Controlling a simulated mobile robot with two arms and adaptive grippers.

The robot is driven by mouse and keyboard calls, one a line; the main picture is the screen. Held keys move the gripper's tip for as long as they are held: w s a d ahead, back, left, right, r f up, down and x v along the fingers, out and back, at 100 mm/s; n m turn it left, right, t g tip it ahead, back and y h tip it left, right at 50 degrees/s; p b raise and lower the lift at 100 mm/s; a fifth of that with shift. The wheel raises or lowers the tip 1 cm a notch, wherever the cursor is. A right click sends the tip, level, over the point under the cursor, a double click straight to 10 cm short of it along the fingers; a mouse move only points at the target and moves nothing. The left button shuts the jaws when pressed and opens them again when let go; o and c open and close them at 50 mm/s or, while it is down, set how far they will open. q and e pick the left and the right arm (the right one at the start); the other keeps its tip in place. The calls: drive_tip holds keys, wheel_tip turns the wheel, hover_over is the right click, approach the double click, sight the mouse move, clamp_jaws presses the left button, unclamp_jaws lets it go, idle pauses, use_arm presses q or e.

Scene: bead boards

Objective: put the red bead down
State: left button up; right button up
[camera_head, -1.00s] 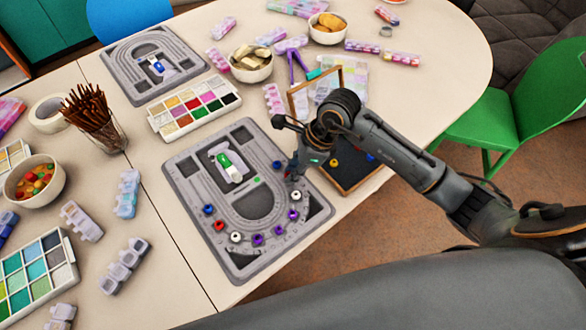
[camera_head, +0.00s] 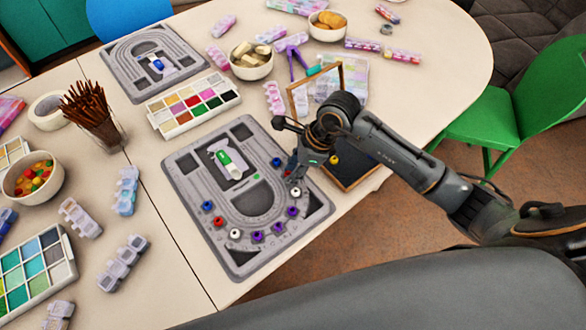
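The near grey bead board (camera_head: 187,215) lies on the table with beads along its curved track. A red bead (camera_head: 219,221) sits near the track's lower left, between a blue bead (camera_head: 207,206) and a white bead (camera_head: 235,234). My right gripper (camera_head: 290,174) points down over the board's right side, beside a blue bead (camera_head: 276,162) and above a white bead (camera_head: 296,192). Its fingertips are small and dark, so I cannot tell whether they are shut or hold a bead. My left gripper is not in view.
Several purple beads, one of them the purple bead (camera_head: 257,236), line the track's lower end. A wooden-framed dark tray (camera_head: 352,178) stands right of the board, partly behind my arm, with a yellow bead (camera_head: 335,160). A paint palette (camera_head: 157,121) lies behind.

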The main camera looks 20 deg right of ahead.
drive_tip(key=shift+s+f, duration=0.2)
drive_tip(key=shift+f, duration=0.4)
drive_tip(key=shift+d+r, duration=0.1)
drive_tip(key=shift+r+p, duration=0.6)
drive_tip(key=shift+p, duration=0.05)
drive_tip(key=b+v, duration=0.1)
drive_tip(key=v, duration=1.1)
drive_tip(key=shift+w+r, duration=0.25)
drive_tip(key=shift+r, duration=0.05)
